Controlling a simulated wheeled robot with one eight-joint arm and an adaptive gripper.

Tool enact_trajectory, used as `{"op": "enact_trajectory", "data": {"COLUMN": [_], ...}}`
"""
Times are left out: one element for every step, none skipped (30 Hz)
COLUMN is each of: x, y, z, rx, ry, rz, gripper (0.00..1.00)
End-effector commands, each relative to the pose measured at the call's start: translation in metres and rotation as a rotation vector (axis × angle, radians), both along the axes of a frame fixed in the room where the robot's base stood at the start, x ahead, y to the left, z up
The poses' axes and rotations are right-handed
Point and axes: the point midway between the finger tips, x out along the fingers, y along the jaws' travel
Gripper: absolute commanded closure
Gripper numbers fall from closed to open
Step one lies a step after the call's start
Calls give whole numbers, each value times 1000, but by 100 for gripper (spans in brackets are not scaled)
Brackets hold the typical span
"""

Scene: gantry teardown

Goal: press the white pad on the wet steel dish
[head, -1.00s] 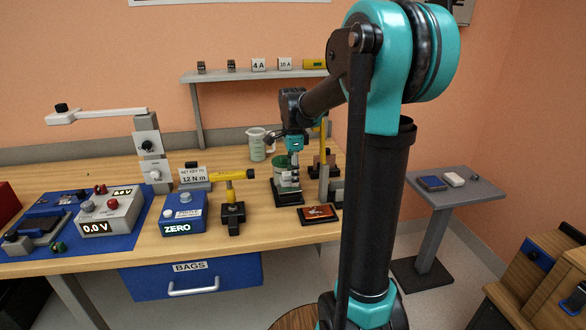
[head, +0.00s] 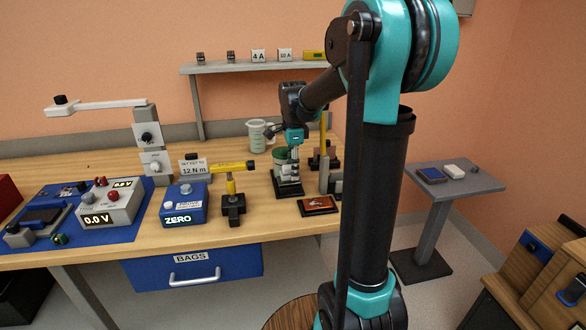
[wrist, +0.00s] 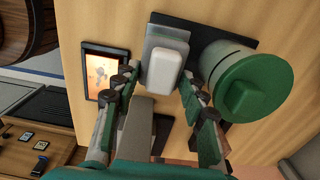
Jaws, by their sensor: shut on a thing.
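My gripper (wrist: 158,84) is over the bench, with its fingers closed on either side of a white block, seemingly the white pad (wrist: 166,68). The pad is in front of a grey plate on a black base (head: 288,192); I cannot tell whether it is clear of that stand. In the head view my gripper (head: 291,150) is small and the pad is hard to make out. A shallow dark-rimmed dish with a shiny orange-looking face, seemingly the wet steel dish (head: 318,205), lies flat in front of the stand. It is left of the pad in the wrist view (wrist: 107,66).
A green-lidded jar (wrist: 242,82) stands close beside my right finger. A yellow-topped tool stand (head: 233,205), a ZERO box (head: 184,207) and a beaker (head: 257,138) stand left on the bench. Posts (head: 325,178) rise just right of the stand.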

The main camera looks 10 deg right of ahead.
Motion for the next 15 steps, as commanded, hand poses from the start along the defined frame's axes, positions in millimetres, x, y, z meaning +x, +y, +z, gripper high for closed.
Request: {"op": "enact_trajectory", "data": {"x": [0, 0, 0, 0, 0, 0, 0, 0, 0, 0, 0, 0, 0, 0, 0], "y": [0, 0, 0, 0, 0, 0, 0, 0, 0, 0, 0, 0, 0, 0, 0], "z": [0, -1, -1, -2, -2, -2, -3, -3, -4, -4, -4, -5, -5, -5, -6], "rx": [0, 0, 0, 0, 0, 0, 0, 0, 0, 0, 0, 0, 0, 0, 0], "ry": [0, 0, 0, 0, 0, 0, 0, 0, 0, 0, 0, 0, 0, 0, 0], "rz": [0, 0, 0, 0, 0, 0, 0, 0, 0, 0, 0, 0, 0, 0, 0], "gripper": [81, 81, 81, 81, 81, 81, 81, 81, 81, 81, 81, 81, 81, 81, 81]}}
